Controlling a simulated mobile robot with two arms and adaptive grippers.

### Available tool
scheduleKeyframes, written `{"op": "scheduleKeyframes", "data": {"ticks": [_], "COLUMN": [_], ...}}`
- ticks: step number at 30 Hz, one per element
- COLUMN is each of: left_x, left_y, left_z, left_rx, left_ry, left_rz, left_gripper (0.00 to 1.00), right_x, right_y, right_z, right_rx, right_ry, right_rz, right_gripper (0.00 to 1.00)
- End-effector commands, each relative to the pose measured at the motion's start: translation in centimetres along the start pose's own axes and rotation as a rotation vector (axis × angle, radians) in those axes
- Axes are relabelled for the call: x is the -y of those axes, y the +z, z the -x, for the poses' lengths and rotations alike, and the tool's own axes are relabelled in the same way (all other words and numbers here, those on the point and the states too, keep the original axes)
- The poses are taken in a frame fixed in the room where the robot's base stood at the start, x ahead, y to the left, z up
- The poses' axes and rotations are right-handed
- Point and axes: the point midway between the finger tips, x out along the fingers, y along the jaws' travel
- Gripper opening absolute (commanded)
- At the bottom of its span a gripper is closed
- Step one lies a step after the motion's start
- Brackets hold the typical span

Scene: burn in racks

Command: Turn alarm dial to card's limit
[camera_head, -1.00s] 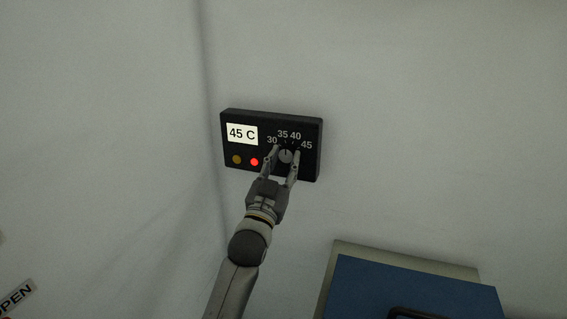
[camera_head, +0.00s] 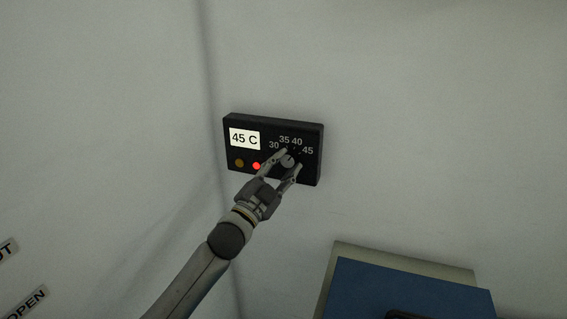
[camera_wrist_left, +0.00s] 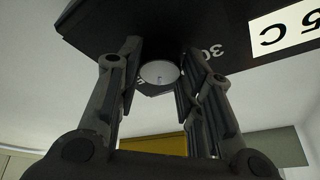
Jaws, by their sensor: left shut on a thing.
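The black alarm panel (camera_head: 270,122) is fixed on the wall, with a white card reading 45 C (camera_head: 245,139) at its left. The round grey dial (camera_head: 288,160) is on its right half, under the marks 30, 35, 40 and 45. The dial's dark pointer line leans up and to the right, roughly between 40 and 45. My left gripper (camera_head: 287,162) is shut on the dial, one finger on each side. The left wrist view shows the dial face (camera_wrist_left: 160,73) between the two fingers. My right gripper is not in view.
On the panel a red lamp (camera_head: 256,166) is lit and an amber lamp (camera_head: 239,163) is dimmer. A blue-fronted box (camera_head: 400,285) stands below right. Labels, one reading OPEN (camera_head: 27,301), are at the lower left. The wall around the panel is clear.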

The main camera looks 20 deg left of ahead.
Motion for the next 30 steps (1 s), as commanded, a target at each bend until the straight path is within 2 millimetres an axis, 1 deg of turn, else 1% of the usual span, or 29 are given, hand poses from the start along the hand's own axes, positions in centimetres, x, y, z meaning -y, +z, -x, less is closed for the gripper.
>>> {"op": "scheduleKeyframes", "data": {"ticks": [1, 7, 22, 23, 27, 30], "left_x": [0.11, 0.04, -0.02, -0.02, 0.00, 0.02], "left_y": [-0.03, 0.04, 0.08, 0.08, 0.06, 0.05], "left_z": [-0.03, 0.00, 0.02, 0.02, 0.01, 0.01], "left_rx": [0.000, -0.003, -0.004, -0.004, -0.005, -0.005], "left_ry": [0.010, 0.031, 0.037, 0.037, 0.036, 0.036], "left_rz": [-0.023, -0.075, -0.089, -0.089, -0.089, -0.088], "left_gripper": [0.11, 0.11, 0.11, 0.38, 0.56, 0.57], "right_x": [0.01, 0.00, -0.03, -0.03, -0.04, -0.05], "right_y": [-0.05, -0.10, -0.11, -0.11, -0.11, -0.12], "right_z": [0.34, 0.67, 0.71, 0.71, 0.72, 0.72], "right_rx": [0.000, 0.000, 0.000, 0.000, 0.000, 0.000], "right_ry": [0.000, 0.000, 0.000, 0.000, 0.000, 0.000], "right_rz": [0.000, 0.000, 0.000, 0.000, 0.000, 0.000], "right_gripper": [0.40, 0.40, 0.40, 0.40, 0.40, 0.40]}}
